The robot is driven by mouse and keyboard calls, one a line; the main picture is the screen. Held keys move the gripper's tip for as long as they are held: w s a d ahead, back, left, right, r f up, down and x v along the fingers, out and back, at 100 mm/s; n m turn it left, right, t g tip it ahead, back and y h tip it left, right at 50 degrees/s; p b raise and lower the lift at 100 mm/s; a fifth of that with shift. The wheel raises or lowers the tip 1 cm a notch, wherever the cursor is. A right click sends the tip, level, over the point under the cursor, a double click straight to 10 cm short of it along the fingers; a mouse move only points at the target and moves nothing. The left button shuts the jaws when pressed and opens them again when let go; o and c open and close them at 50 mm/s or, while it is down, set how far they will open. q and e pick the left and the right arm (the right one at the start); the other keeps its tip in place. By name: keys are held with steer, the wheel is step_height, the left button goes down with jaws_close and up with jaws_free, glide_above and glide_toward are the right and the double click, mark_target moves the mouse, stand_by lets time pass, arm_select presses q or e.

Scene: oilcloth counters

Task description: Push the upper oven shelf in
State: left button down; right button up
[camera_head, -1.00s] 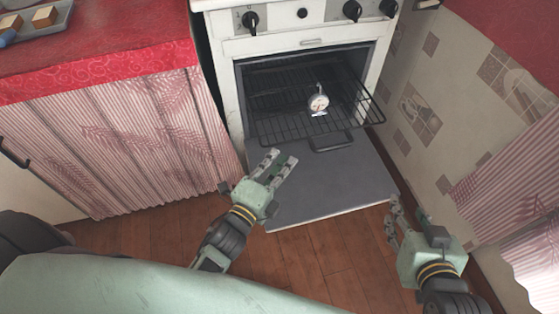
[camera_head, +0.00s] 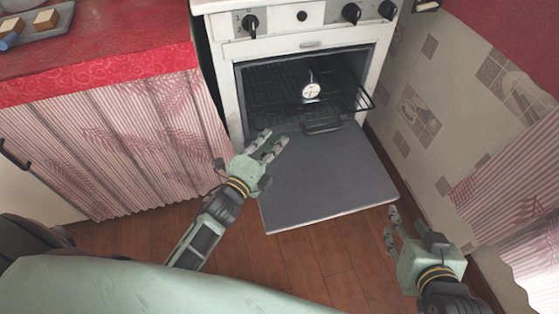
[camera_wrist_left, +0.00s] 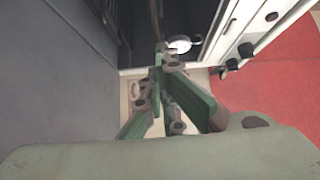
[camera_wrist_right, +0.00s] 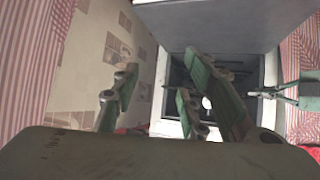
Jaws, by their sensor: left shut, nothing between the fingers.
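The upper oven shelf (camera_head: 345,107) is a dark wire rack that sticks partly out of the open oven (camera_head: 305,75). A round white dial thermometer (camera_head: 311,91) stands on it. A dark handle loop (camera_head: 322,126) shows at the shelf's front. My left gripper (camera_head: 268,143) is shut and empty, at the shelf's front left corner above the lowered door; I cannot tell whether it touches the rack. Its fingers (camera_wrist_left: 158,70) also show in the left wrist view. My right gripper (camera_head: 391,228) is open and empty, right of the door, away from the shelf.
The grey oven door (camera_head: 325,185) is lowered flat in front of the oven. A curtained counter with a red cloth (camera_head: 100,55) stands at left, with a tray (camera_head: 45,33) on it. A tiled wall (camera_head: 425,130) closes off the right. Wooden floor (camera_head: 325,255) lies in front.

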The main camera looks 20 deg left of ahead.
mark_target(260, 104)
arm_select(q)
steer(key=w+a, duration=0.1)
steer(key=w, duration=0.1)
steer(key=w+a, duration=0.2)
steer(key=w, duration=0.1)
steer(key=w+a+b, duration=0.1)
steer(key=w+a, duration=0.1)
steer(key=shift+w+a, duration=0.1)
steer(key=shift+w, duration=0.15)
steer(key=w+a, duration=0.1)
steer(key=w+a+b, duration=0.1)
steer(key=w, duration=0.1)
steer(key=w+a, duration=0.1)
steer(key=shift+w, duration=0.3)
steer(key=shift+w+a, duration=0.15)
steer(key=shift+w, duration=0.05)
arm_select(e)
steer(key=w+a+r+t+y, duration=0.1)
steer(key=w+r+t, duration=0.1)
steer(key=r, duration=0.3)
steer(key=w+a+r+t+y, duration=0.1)
steer(key=w+a+r+t, duration=0.1)
steer(key=r, duration=0.4)
steer(key=w+t, duration=0.1)
steer(key=t, duration=0.1)
steer(key=shift+r+t, duration=0.15)
steer(key=shift+t, duration=0.15)
arm_select(q)
steer(key=shift+f, duration=0.1)
